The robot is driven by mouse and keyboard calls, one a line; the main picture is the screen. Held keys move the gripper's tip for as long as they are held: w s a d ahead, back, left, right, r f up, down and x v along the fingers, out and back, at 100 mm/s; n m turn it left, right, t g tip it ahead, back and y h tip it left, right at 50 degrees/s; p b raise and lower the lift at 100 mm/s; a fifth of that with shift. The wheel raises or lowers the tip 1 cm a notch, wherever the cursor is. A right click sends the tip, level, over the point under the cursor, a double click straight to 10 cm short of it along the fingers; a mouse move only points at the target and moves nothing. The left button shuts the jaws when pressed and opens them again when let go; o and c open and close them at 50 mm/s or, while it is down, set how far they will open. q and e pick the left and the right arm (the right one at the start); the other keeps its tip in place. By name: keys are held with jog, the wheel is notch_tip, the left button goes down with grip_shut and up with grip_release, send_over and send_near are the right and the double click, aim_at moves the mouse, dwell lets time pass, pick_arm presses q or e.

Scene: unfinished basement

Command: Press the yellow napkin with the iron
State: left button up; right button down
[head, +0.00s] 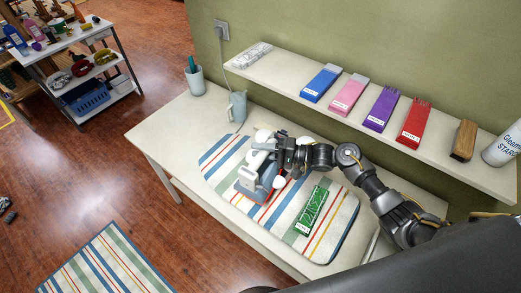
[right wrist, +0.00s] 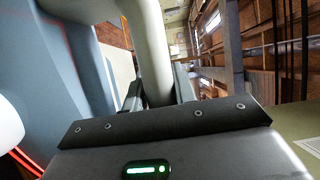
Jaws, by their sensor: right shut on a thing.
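The iron (head: 252,168), pale with a blue-grey and red lower part, sits over the striped ironing board (head: 220,160). My right gripper (head: 281,156) is shut on its handle; the pale handle (right wrist: 150,50) also runs between the fingers in the right wrist view. I cannot tell whether the sole touches the board or a cloth. No yellow napkin shows clearly; the iron and my arm hide part of the board. My left gripper is not in view.
A green patterned packet (head: 311,210) lies on the board, right of the iron. A grey mug (head: 237,106) and a cup with a green-handled item (head: 195,80) stand on the table (head: 160,128). A cart (head: 97,75) stands far left.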

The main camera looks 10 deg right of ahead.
jog(key=shift+r, duration=3.55)
